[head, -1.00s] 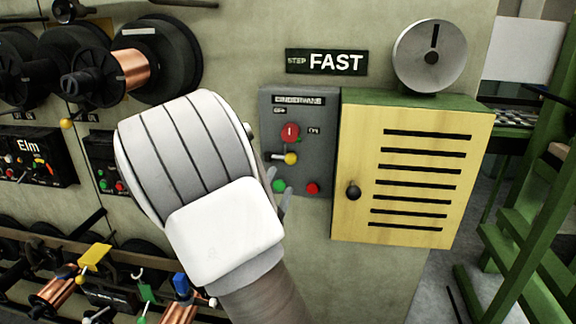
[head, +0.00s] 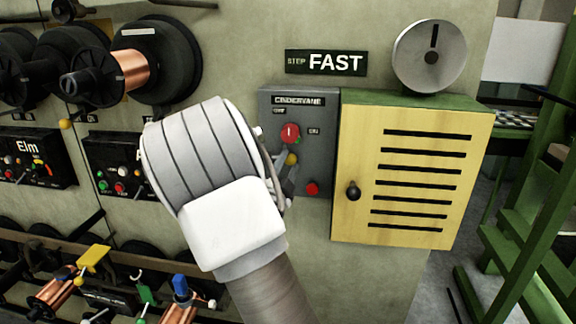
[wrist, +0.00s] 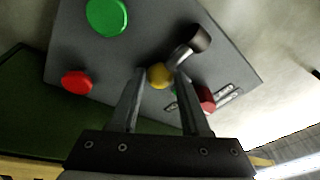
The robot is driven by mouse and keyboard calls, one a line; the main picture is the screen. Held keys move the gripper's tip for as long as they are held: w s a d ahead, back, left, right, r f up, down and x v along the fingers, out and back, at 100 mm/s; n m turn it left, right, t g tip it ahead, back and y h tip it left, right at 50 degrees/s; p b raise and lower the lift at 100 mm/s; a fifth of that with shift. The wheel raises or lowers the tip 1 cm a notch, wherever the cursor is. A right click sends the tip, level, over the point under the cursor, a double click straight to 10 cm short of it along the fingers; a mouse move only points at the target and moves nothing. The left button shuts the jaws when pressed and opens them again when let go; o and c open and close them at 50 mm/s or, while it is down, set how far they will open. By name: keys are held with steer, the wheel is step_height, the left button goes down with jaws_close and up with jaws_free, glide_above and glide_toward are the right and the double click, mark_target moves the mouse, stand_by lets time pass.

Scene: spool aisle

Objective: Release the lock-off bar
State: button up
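The grey Cindervane panel (head: 318,150) is on the wall. The lock-off bar (wrist: 181,54) is a short metal bar with a dark cylindrical end and a yellow ball knob (wrist: 159,75). The knob shows in the head view (head: 292,159), below a red rotary knob (head: 290,133). My gripper (wrist: 160,72) is at the panel, its two fingers apart with the yellow knob between or just beyond their tips. I cannot tell whether either finger touches it. My gripper (head: 289,172) and wrist hide the left part of the bar in the head view.
A green button (wrist: 108,15) and a red button (wrist: 77,82) sit close by on the panel. A yellow louvred cabinet (head: 410,170) juts out right of the panel. Wire spools (head: 125,70) and a second control box (head: 110,165) are left.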

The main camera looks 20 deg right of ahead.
jaws_close()
stand_by(1.1)
